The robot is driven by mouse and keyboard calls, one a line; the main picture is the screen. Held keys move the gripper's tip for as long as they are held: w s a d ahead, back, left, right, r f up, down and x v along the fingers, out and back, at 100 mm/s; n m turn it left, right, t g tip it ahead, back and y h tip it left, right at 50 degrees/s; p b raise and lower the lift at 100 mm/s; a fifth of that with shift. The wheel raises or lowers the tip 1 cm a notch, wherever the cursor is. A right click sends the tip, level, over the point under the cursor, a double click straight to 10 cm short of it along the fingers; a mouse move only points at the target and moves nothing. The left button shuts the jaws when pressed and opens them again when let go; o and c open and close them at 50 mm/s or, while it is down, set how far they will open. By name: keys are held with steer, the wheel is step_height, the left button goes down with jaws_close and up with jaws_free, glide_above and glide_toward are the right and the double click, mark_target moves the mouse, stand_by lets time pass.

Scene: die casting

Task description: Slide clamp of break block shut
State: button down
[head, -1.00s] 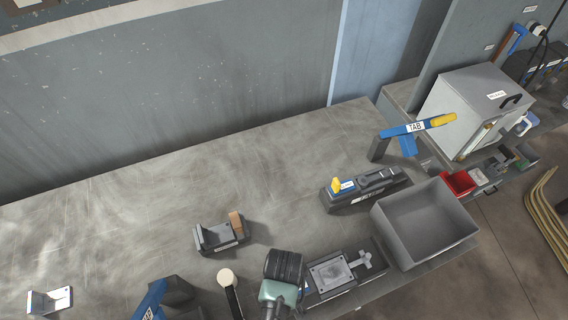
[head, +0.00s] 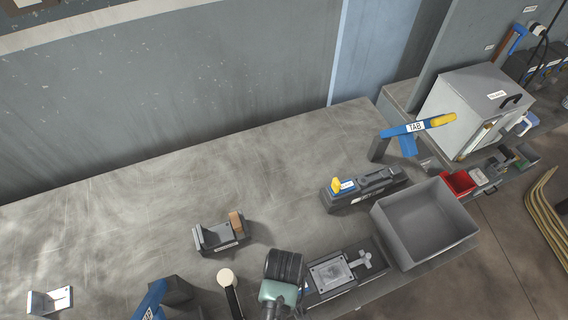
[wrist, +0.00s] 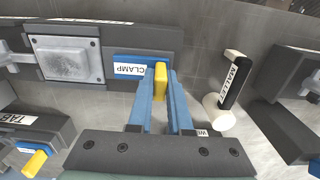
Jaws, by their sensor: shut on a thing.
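The break block (head: 318,298) is a dark base near the table's front edge, right of my arm. It bears a grey metal plate (wrist: 68,58) at left in the wrist view. The blue clamp (wrist: 120,60), labelled CLAMP, lies on the base beside this plate, with a narrow dark strip between them. My gripper (wrist: 161,82) has its blue fingers shut on the yellow knob (wrist: 160,88) of the clamp. In the head view, my arm hides the clamp and the fingertips.
The mallet (wrist: 232,85) lies close beside the fingers. A similar block with a yellow knob (head: 336,185) stands farther back. An open grey bin (head: 420,215) is to the right. A small bracket-shaped fixture (head: 222,238) stands at left. The table's back left is clear.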

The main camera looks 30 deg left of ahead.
stand_by(0.4)
steer(key=w+d, duration=0.2)
steer(key=shift+w, duration=0.4)
steer(key=c, duration=0.8)
jaws_free()
steer(key=shift+w+d, duration=0.1)
steer(key=shift+c, duration=0.2)
steer(key=shift+r, duration=0.2)
step_height(320, 180, up, 13)
steer(key=b, duration=0.1)
steer(key=shift+f, duration=0.15)
